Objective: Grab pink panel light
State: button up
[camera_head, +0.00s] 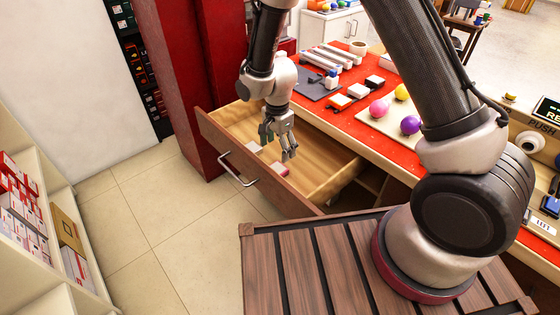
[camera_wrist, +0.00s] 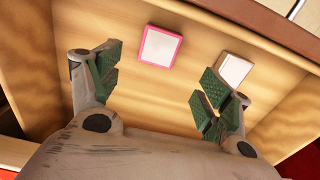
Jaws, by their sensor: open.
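The pink panel light (camera_wrist: 160,47) is a small square with a white face and a pink rim. It lies flat on the wooden bottom of an open drawer (camera_head: 325,187). In the wrist view it is just beyond the fingertips, between the two fingers' lines and apart from both. In the head view a small pinkish-red and white piece (camera_head: 280,169) shows in the drawer beside my gripper (camera_head: 278,150). My gripper is open and empty, pointing down into the drawer; it also shows in the wrist view (camera_wrist: 160,85).
A second square panel (camera_wrist: 234,69) with a white face and brownish edge lies close to the right finger. The drawer walls surround the gripper. The red counter (camera_head: 345,117) above holds pink (camera_head: 379,108), yellow and purple balls and small square blocks.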

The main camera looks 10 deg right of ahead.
aim_at(277, 169)
jog(key=f, duration=0.8)
jog(key=shift+s+a+f, duration=0.2)
jog(key=shift+s+f, duration=0.05)
jog(key=shift+s, duration=0.05)
jog(key=shift+c, duration=0.4)
jog(key=c, duration=1)
